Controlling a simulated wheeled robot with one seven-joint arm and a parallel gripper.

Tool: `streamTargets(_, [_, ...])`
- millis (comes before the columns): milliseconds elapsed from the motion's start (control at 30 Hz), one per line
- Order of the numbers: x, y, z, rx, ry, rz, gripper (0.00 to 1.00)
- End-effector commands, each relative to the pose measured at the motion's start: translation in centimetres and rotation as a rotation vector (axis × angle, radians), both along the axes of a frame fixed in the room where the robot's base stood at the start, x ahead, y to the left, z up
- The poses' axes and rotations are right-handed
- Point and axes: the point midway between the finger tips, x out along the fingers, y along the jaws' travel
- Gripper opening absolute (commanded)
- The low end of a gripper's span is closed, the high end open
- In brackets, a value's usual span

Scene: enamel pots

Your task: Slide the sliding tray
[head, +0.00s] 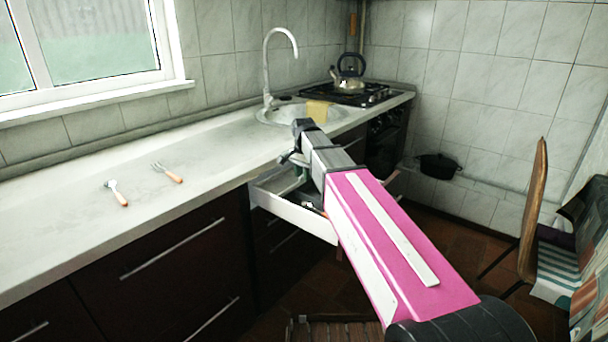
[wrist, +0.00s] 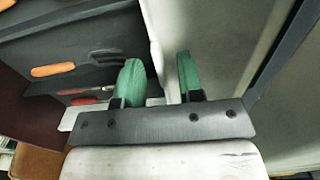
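A white pull-out tray (head: 296,215), like a drawer, stands open under the counter in the head view. In the wrist view its dark inside (wrist: 90,55) holds a fork with an orange handle (wrist: 53,70) and a utensil with a red handle (wrist: 85,101). A pale wall edge (wrist: 152,45) runs between the two green fingers of my gripper (wrist: 158,80). The fingers stand apart, one on each side of that edge, with a gap showing. Contact cannot be told. In the head view my gripper (head: 301,172) is partly hidden by my arm, above the tray.
The counter (head: 60,235) holds two utensils with orange handles (head: 118,193) (head: 168,173). A sink with a white faucet (head: 268,70), a yellow sponge (head: 318,110) and a stove with a kettle (head: 350,72) stand behind. A chair (head: 533,210) is at the right.

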Motion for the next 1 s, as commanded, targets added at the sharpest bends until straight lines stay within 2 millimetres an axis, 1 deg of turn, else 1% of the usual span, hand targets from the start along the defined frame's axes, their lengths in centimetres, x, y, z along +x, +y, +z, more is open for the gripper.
streamTargets(233, [0.0,0.0,0.0,0.000,0.000,0.000,0.34])
streamTargets(367, [0.0,0.0,0.6,0.000,0.000,0.000,0.34])
streamTargets(467, [0.0,0.0,1.7,0.000,-0.001,0.000,0.34])
streamTargets(800, [0.1,0.0,7.5,0.000,-0.003,0.000,0.34])
streamTargets(1000, [0.1,0.0,9.9,0.000,-0.001,0.000,0.34])
